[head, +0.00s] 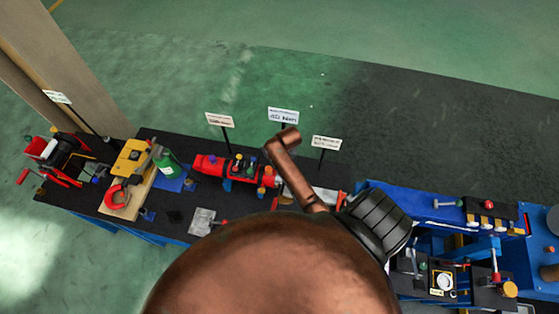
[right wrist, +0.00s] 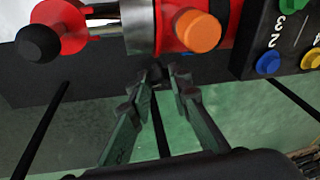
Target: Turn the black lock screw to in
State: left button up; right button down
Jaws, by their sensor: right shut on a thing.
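In the right wrist view, my right gripper (right wrist: 168,80) has its fingertips close together just below a red device (right wrist: 172,30). They are shut on a small dark part, which I take to be the black lock screw (right wrist: 157,74); the fingers hide most of it. A silver cylinder (right wrist: 137,25) and an orange knob (right wrist: 198,31) sit on the device above the fingertips. Which way the screw is turned cannot be told. In the head view my own arm covers the lower middle, and neither gripper's fingertips show. The left gripper is not in view.
In the wrist view a black ball knob (right wrist: 38,44) stands left, and a black panel (right wrist: 285,35) with coloured buttons stands right. Floor behind is clear.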

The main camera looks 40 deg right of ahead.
jog(key=m+g, duration=0.1)
jog(key=m+g+h, duration=0.1)
jog(key=m, duration=0.1)
jog(key=m+h, duration=0.1)
jog(key=shift+w+a+r+m+g, duration=0.1)
jog(key=shift+w+a+m+g, duration=0.2)
jog(key=shift+w+g, duration=0.1)
jog(key=m+g+h, duration=0.1)
jog(key=m+g, duration=0.1)
jog(key=m, duration=0.1)
jog(key=shift+w+b, duration=0.15)
jog(key=shift+b, duration=0.2)
jog(key=shift+w+d+f+m+g+b, duration=0.1)
jog(key=shift+f+m+g+b, duration=0.1)
jog(key=shift+m+g+b, duration=0.85)
jog(key=m+g+b, duration=0.2)
jog(key=m+b, duration=0.1)
jog(key=shift+w+d+m+g+y+b, duration=0.1)
jog(key=shift+m+g+y+b, duration=0.2)
jog(key=shift+m+g+b, duration=1)
jog(key=shift+m+t, duration=0.25)
jog(key=shift+m, duration=0.2)
jog(key=c, duration=1.8)
grip_release()
jog(key=shift+o, duration=0.2)
